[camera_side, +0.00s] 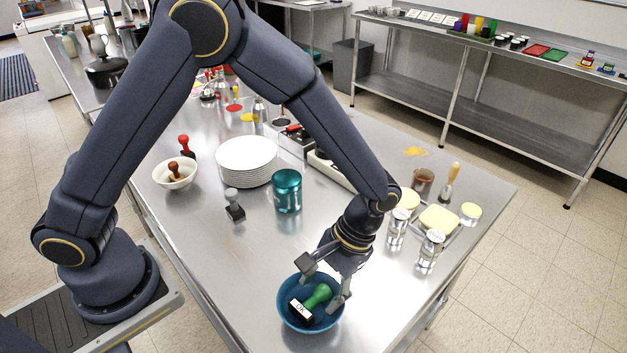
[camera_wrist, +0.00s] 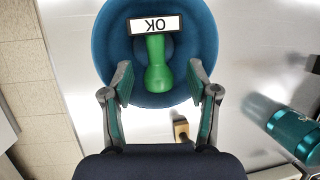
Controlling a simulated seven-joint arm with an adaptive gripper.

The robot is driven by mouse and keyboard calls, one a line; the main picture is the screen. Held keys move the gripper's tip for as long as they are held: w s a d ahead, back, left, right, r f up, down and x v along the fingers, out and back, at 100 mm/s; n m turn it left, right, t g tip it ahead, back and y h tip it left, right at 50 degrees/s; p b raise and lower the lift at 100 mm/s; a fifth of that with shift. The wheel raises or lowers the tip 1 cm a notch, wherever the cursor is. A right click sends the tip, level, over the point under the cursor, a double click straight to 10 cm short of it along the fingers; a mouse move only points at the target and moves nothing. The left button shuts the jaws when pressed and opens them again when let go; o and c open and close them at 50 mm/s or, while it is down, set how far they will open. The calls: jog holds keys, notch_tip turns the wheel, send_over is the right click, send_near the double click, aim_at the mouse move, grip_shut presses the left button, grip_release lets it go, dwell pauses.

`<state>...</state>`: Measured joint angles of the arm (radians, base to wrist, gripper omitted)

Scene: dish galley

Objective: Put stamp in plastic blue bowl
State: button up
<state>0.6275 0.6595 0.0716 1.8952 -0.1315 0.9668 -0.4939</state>
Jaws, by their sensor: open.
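A stamp with a green handle (camera_side: 318,295) and a white "OK" label lies tilted inside the plastic blue bowl (camera_side: 284,311) at the table's front edge. In the wrist view the stamp (camera_wrist: 157,66) lies within the rim of the bowl (camera_wrist: 105,45), label at the top and handle toward me. My gripper (camera_side: 322,285) is directly over the bowl with its fingers around the handle's sides. In the wrist view my gripper (camera_wrist: 161,80) is open, with a gap between each finger and the handle.
A teal canister (camera_side: 287,190), a dark stamp (camera_side: 235,207), a stack of white plates (camera_side: 246,160) and a white bowl with a brown-handled stamp (camera_side: 175,174) stand behind. Glass shakers (camera_side: 430,249) stand at right. The steel table (camera_side: 235,265) is clear left of the blue bowl.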

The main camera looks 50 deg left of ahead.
aim_at(322, 288)
dwell(0.5)
notch_tip(322, 288, up, 7)
jog(key=shift+w+a, duration=0.1)
jog(key=shift+a, duration=0.05)
jog(key=a+r+n+t+h, duration=0.3)
jog(key=a+r+t, duration=0.2)
jog(key=a+r, duration=0.8)
jog(key=s+a+r+m+t+y, duration=0.1)
jog(key=s+a+r+m+t, duration=0.2)
jog(key=s, duration=0.4)
jog(key=shift+a+r+t, duration=0.15)
jog(key=shift+a+t, duration=0.65)
jog(key=shift+a, duration=0.55)
